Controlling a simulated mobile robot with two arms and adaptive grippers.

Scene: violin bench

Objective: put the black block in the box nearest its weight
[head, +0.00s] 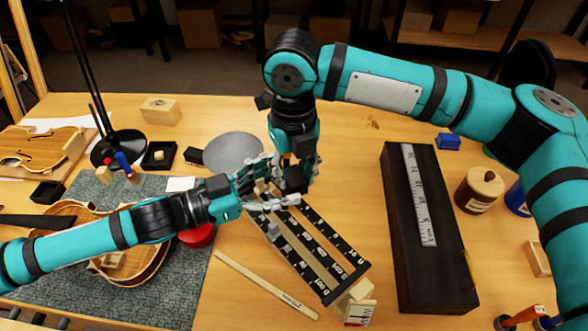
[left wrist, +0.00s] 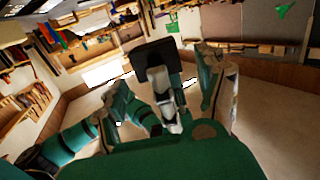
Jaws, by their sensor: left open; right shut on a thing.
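My right gripper (head: 292,180) comes down over the far end of the black labelled rack (head: 345,268). It is shut on a dark thing, mostly hidden by the fingers; I cannot tell if it is the black block. My left gripper (head: 268,190) is open beside it, its fingers close to the right gripper above the rack. In the left wrist view the left fingers (left wrist: 172,85) stand apart, with a black shape and a teal arm part between or beyond them. A small black block-like piece (head: 193,155) lies beside a grey disc (head: 233,156).
A long dark case (head: 450,250) with a ruler lies right. A wooden stick (head: 265,285) lies in front. Violin parts (head: 150,265) lie on the grey mat (head: 60,305).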

